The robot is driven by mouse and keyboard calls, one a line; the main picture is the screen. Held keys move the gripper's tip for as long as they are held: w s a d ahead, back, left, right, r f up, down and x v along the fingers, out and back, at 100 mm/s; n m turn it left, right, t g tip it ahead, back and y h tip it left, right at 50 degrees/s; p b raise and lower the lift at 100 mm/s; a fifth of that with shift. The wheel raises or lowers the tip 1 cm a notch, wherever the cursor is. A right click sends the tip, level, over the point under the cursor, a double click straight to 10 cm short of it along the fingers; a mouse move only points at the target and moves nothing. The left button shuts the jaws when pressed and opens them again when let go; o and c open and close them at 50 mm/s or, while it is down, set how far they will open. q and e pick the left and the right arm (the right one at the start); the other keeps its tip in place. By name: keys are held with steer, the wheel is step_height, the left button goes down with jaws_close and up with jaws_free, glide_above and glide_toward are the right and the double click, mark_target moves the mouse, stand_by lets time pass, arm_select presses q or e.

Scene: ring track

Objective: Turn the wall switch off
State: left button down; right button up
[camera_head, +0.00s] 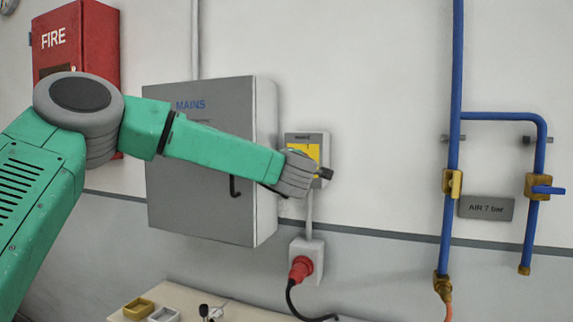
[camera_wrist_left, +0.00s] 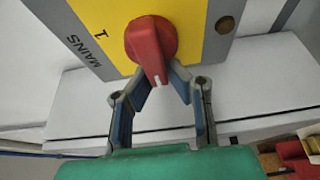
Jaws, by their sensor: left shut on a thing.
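The wall switch is a grey box (camera_head: 325,142) with a yellow plate beside the mains cabinet; my left gripper (camera_head: 323,174) covers its lower part in the head view. The left wrist view shows its yellow plate (camera_wrist_left: 190,20) and red rotary handle (camera_wrist_left: 150,38) close up. The handle's narrow end points down in that picture, while the "1" mark lies to its left. My left gripper (camera_wrist_left: 161,75) is shut on the narrow end of the red handle, a finger at each side. The handle is hidden in the head view. My right gripper is not in view.
The grey mains cabinet (camera_head: 195,210) stands out from the wall left of the switch, behind my left forearm. Below is a socket (camera_head: 312,247) with a red plug (camera_head: 300,268). Blue pipes (camera_head: 455,80) run at the right. Bare wall lies between switch and pipes.

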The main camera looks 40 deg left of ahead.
arm_select(q)
steer(key=shift+d+f, duration=0.4)
steer(key=c, duration=1.6)
jaws_free()
steer(key=shift+o, duration=0.3)
steer(key=shift+w+d+r, duration=0.1)
steer(key=shift+w, duration=0.05)
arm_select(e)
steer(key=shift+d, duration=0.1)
arm_select(q)
steer(key=shift+d, duration=0.1)
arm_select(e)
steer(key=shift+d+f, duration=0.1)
arm_select(q)
steer(key=shift+r, duration=0.1)
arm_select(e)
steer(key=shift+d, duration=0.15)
arm_select(q)
steer(key=v, duration=1.2)
steer(key=shift+w+a, duration=0.1)
steer(key=shift+a, duration=0.15)
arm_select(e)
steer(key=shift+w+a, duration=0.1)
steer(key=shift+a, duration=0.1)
